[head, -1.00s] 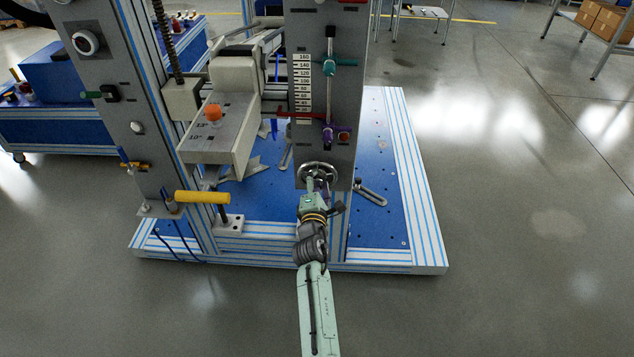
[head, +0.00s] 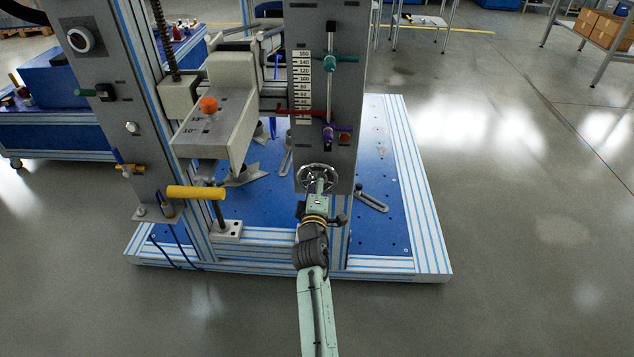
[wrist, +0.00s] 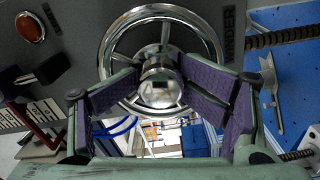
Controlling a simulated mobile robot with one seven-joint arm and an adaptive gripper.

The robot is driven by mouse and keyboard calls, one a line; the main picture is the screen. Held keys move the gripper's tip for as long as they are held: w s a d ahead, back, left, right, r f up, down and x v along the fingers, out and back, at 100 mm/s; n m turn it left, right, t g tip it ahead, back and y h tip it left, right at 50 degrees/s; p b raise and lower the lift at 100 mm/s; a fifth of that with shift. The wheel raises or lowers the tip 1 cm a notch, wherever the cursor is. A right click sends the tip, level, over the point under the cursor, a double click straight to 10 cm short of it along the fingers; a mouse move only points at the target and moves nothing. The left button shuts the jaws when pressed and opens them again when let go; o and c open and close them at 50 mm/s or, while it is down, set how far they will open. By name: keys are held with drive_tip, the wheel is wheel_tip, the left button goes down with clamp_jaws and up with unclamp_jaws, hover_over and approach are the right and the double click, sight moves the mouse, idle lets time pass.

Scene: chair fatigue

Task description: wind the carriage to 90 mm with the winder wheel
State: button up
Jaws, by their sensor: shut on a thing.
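The chrome winder wheel (head: 313,172) sits low on the grey upright panel in the head view. In the wrist view the winder wheel (wrist: 196,22) fills the top middle, beside the word WINDER. My gripper (head: 319,184) reaches it from the front. In the wrist view my gripper's purple-padded fingers (wrist: 160,76) are on both sides of the wheel's hub and shut on it. The white scale (head: 302,80) above carries numbers up to 160. A red pointer (head: 290,110) crosses its lower part, below the 80 mark; its exact reading is too small to tell. The pale carriage block (head: 232,72) is left of the scale.
A teal clamp handle (head: 340,58) and a purple lever (head: 330,131) are on the panel above the wheel. A yellow handle (head: 196,193) sticks out at left. A slotted metal bracket (head: 371,201) lies right of the wheel on the blue base plate (head: 385,165). Open floor lies to the right.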

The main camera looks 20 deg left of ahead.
drive_tip(key=shift+w+r, duration=0.1)
drive_tip(key=shift+r, duration=0.05)
drive_tip(key=m+b, duration=0.2)
drive_tip(key=shift+f+m+b, duration=0.25)
drive_tip(key=shift+m+b, duration=0.05)
drive_tip(key=shift+r+m+b, duration=0.1)
drive_tip(key=shift+m+b, duration=0.75)
drive_tip(key=shift+m, duration=0.35)
drive_tip(key=shift+r+m, duration=0.2)
drive_tip(key=shift+m, duration=0.5)
drive_tip(key=o, duration=0.7)
drive_tip(key=shift+f, duration=0.1)
drive_tip(key=p+v, duration=0.1)
drive_tip(key=v, duration=0.4)
drive_tip(key=shift+s+f, duration=0.1)
drive_tip(key=shift+s, duration=0.2)
